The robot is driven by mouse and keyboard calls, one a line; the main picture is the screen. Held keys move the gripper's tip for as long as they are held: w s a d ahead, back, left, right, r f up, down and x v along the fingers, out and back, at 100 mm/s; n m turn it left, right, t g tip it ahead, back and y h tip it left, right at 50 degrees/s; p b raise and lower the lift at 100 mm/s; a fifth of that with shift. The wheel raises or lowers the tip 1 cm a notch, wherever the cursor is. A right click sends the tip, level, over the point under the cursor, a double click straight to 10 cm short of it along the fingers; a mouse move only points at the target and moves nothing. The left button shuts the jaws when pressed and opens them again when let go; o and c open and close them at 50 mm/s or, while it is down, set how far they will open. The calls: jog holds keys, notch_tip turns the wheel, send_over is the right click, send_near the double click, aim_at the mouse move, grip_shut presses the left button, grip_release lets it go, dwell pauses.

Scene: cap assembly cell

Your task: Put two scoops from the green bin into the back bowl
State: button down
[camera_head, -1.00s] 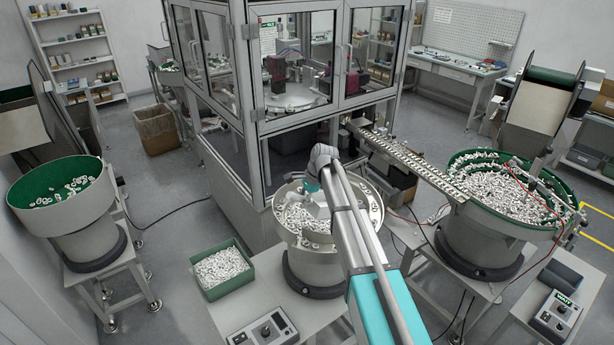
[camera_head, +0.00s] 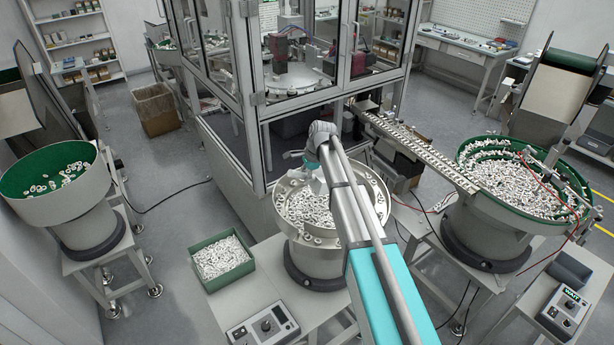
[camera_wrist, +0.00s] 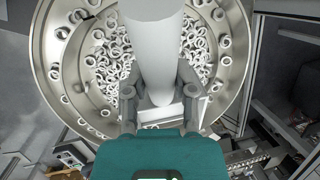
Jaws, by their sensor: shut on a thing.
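The green bin (camera_head: 222,258) stands on the light table, filled with small white ring-like parts. The steel bowl (camera_head: 378,205) right of it holds many of the same parts; in the wrist view its rim (camera_wrist: 45,62) curves round the scoop. My gripper (camera_wrist: 158,88) is shut on a white scoop (camera_wrist: 152,45), which is above the bowl. In the head view my arm reaches across the bowl and the gripper (camera_head: 312,163) is small at its far side. Whether parts are in the scoop cannot be told.
A green-lined bowl (camera_head: 88,205) stands at the left and a fuller one (camera_head: 480,208) at the right, with a track (camera_head: 420,150) running to the glazed machine frame (camera_head: 262,150) behind. A control box (camera_head: 262,328) sits at the table's front. A cardboard bin (camera_head: 157,110) is on the floor.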

jog(key=shift+a+f, duration=0.1)
jog(key=shift+s+a+f+t+h+b, duration=0.25)
jog(key=shift+f+t+h, duration=0.1)
jog(key=shift+h, duration=0.2)
jog(key=shift+s+a+f+t+h+b, duration=0.25)
jog(key=shift+f+h, duration=0.1)
jog(key=shift+h, duration=0.2)
jog(key=shift+a+f+t+h+b, duration=0.3)
jog(key=shift+t+h+b, duration=0.1)
jog(key=shift+h, duration=0.2)
jog(key=shift+s, duration=0.1)
